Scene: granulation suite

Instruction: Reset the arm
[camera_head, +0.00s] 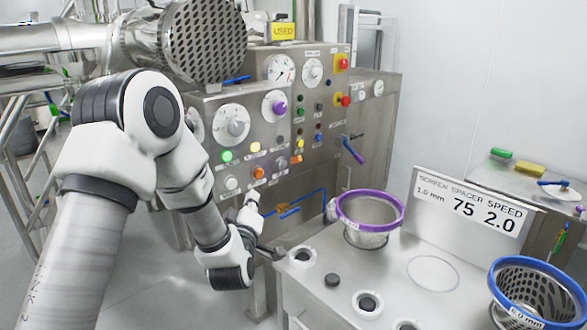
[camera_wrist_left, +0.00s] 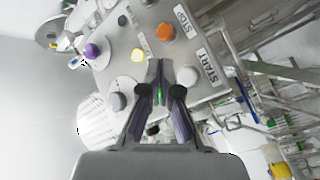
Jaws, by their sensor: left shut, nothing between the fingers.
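My left arm comes in from the left in the head view, bent at the elbow and reaching down in front of the control panel (camera_head: 290,130). My left gripper (camera_head: 272,253) is beside the left edge of the steel worktop, partly hidden by its own wrist. In the left wrist view the left gripper (camera_wrist_left: 158,75) has its fingers drawn together with nothing held. Beyond the fingers, the tilted panel shows an orange button (camera_wrist_left: 165,32) and a grey button (camera_wrist_left: 188,76) near START and STOP labels. My right gripper is not in view.
A purple-rimmed sieve basket (camera_head: 370,212) stands on the worktop (camera_head: 395,262), right of the gripper. A blue-rimmed basket (camera_head: 535,290) is at the lower right. A sign (camera_head: 468,208) stands behind. Open floor (camera_head: 150,290) lies below the arm.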

